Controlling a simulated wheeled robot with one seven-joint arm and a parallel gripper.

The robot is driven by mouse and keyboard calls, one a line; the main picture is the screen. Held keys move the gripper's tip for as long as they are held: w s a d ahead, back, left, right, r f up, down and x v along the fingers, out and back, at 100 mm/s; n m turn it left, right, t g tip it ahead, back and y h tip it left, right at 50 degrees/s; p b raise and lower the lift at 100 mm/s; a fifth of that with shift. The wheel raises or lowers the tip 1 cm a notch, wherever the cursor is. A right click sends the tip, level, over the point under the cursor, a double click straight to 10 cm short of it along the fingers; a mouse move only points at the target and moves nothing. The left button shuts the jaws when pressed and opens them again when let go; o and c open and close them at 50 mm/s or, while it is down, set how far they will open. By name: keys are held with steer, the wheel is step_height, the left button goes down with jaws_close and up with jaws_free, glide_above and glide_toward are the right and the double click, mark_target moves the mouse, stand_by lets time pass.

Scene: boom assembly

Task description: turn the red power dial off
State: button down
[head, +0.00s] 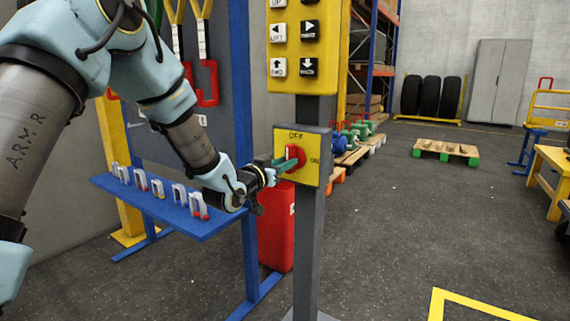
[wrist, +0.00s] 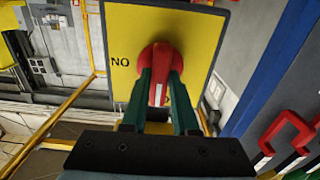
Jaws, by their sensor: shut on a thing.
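The red power dial (head: 298,154) sits on a yellow plate (head: 313,170) on a grey post. The plate reads OFF at the top and ON at the right. My gripper (head: 286,163) reaches it from the left, its green fingers partly covering the dial. In the wrist view, the gripper (wrist: 160,82) is shut on the raised grip of the dial (wrist: 161,57), one finger on each side. The grip stands about upright there, with a white mark near its lower end. The ON label appears upside down at the left; the OFF label is hidden behind the gripper.
A yellow button panel (head: 303,50) is above the dial on the same post (head: 308,230). A blue shelf (head: 165,205) with several shackles lies below my forearm. A red container (head: 277,225) stands behind the post.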

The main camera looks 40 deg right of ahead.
steer(key=shift+f, duration=0.1)
steer(key=c, duration=0.7)
jaws_free()
steer(key=v, duration=1)
steer(key=shift+a+b, duration=0.4)
